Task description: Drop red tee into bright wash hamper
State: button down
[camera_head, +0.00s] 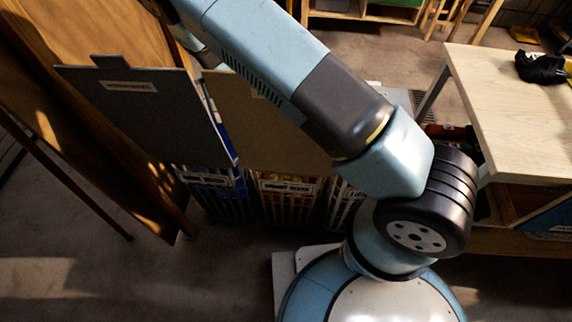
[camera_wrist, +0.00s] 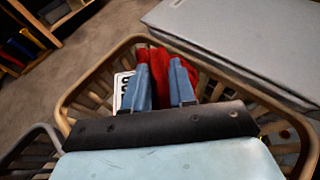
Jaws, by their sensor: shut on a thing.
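The red tee (camera_wrist: 160,72) shows in the wrist view between and behind the two blue fingers of my gripper (camera_wrist: 161,68). My gripper is shut on it, over the opening of a tan slatted hamper (camera_wrist: 92,76). Red cloth also shows to the right of the fingers, inside the rim's outline. How far the tee hangs into the hamper cannot be told. In the head view a labelled hamper (camera_head: 289,204) stands in the middle of a row; its label is too small to read surely. My gripper and the tee are hidden there.
A grey panel (camera_wrist: 245,45) lies close beyond the tan hamper, and a grey hamper (camera_wrist: 30,150) is at lower left. A pale table (camera_head: 520,95) is right.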

jog(key=c, duration=0.8)
grip_release()
jog(key=shift+c, duration=0.2)
jog(key=v, duration=0.7)
jog(key=shift+a, duration=0.2)
jog(key=shift+s, duration=0.1)
